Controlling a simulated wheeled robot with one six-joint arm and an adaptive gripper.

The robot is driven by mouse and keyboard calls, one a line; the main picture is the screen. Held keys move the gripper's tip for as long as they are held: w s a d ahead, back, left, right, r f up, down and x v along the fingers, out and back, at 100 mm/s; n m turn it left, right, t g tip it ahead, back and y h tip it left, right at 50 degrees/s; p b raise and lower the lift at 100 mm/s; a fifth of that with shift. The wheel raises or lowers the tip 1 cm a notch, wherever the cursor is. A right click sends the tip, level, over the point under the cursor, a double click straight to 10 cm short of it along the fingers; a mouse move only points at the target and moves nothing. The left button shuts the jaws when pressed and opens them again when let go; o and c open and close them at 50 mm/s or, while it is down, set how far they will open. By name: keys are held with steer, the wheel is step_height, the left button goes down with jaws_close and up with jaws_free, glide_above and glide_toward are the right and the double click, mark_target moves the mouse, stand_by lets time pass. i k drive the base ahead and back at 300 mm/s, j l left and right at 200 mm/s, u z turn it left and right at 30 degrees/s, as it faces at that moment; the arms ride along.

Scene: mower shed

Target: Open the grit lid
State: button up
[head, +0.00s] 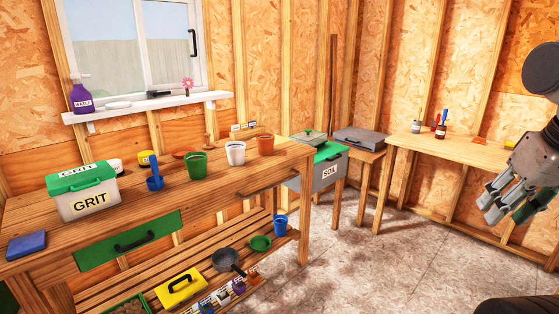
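The grit box is a whitish tub (88,207) labelled GRIT, at the left end of the long workbench. Its green lid (82,181) lies over the top of the tub and looks shut. The lid has a green handle at its front edge and another GRIT label on top. My gripper (503,212) hangs at the far right of the head view, well away from the grit box, in front of the right-hand table. Nothing shows in it. Its fingers point down and left, and their gap is not clear from this angle.
The workbench (225,185) also bears a blue block (27,245), a blue scoop (154,178) and several cups. A green-fronted drawer (130,242) sits below. A soil bin (325,172) stands beyond the bench. The concrete floor (390,255) between bench and right table (455,150) is clear.

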mark_target(75, 180)
steer(key=i+l+u, duration=0.1)
steer(key=i+u, duration=0.15)
steer(key=i, duration=0.35)
steer(key=i+l+u, duration=0.25)
steer(key=i, duration=0.3)
steer(key=i+l+u, duration=0.3)
steer(key=i, duration=0.25)
steer(key=i+l+u, duration=0.25)
steer(key=i+l, duration=0.15)
steer(key=i+u, duration=0.1)
steer(key=u, duration=1.75)
steer(key=l+u, duration=0.15)
steer(key=i+l, duration=0.05)
steer(key=l, duration=0.05)
